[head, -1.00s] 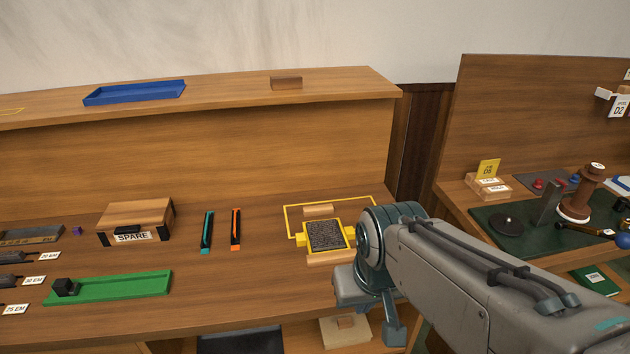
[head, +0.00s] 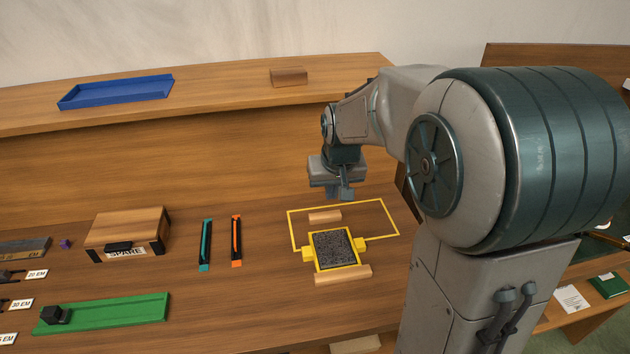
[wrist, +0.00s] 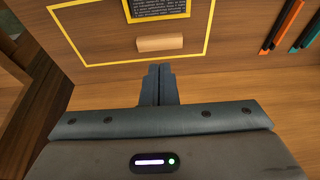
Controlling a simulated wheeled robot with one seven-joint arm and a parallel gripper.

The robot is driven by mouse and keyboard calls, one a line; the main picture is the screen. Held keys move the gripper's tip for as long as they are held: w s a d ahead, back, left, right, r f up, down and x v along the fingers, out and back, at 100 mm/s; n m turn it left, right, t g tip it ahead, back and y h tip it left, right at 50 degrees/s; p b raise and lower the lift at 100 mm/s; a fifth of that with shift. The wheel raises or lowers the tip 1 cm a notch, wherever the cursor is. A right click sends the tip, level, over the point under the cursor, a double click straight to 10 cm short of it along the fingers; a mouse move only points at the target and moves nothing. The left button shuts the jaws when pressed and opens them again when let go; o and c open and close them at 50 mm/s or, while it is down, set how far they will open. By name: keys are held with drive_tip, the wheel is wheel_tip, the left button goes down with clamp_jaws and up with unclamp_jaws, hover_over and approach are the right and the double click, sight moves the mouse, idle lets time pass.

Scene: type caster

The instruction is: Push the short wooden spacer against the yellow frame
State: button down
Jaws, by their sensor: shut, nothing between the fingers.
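The yellow frame (head: 357,262), with side tabs and a dark textured block (head: 335,249) inside, lies on the bench. The short wooden spacer (head: 325,216) lies behind it, with a narrow strip of bench between them. In the wrist view, the spacer (wrist: 165,43) lies between the yellow frame (wrist: 160,18) and my gripper (wrist: 160,70). A longer wooden bar (head: 343,276) lies along the frame's front side. My gripper (head: 340,193) points down behind the spacer, fingers together and empty. The fingers look apart from the spacer; their height above the bench is hard to tell.
A thin yellow outline (head: 293,232) on the bench surrounds the spacer and part of the frame. Teal (head: 206,245) and orange (head: 236,241) sticks, a SPARE box (head: 127,232) and a green tray (head: 115,313) stand left. The raised back panel is behind my gripper.

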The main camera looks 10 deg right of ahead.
drive_tip(key=p, duration=0.1)
hover_over(327, 218)
drive_tip(key=w, duration=0.4)
wheel_tip(327, 218, down, 2)
drive_tip(key=f, duration=0.1)
drive_tip(key=p+x, duration=0.2)
drive_tip(key=x, duration=0.7)
drive_tip(key=shift+w+f, duration=0.2)
drive_tip(key=s+p, duration=0.1)
drive_tip(key=s, duration=0.2)
drive_tip(key=shift+s+r, duration=0.15)
drive_tip(key=shift+r, duration=0.05)
drive_tip(key=shift+s+f, duration=0.1)
drive_tip(key=shift+s, duration=0.3)
drive_tip(key=shift+s, duration=0.1)
drive_tip(key=shift+s+b, duration=0.7)
drive_tip(key=shift+s, duration=1.1)
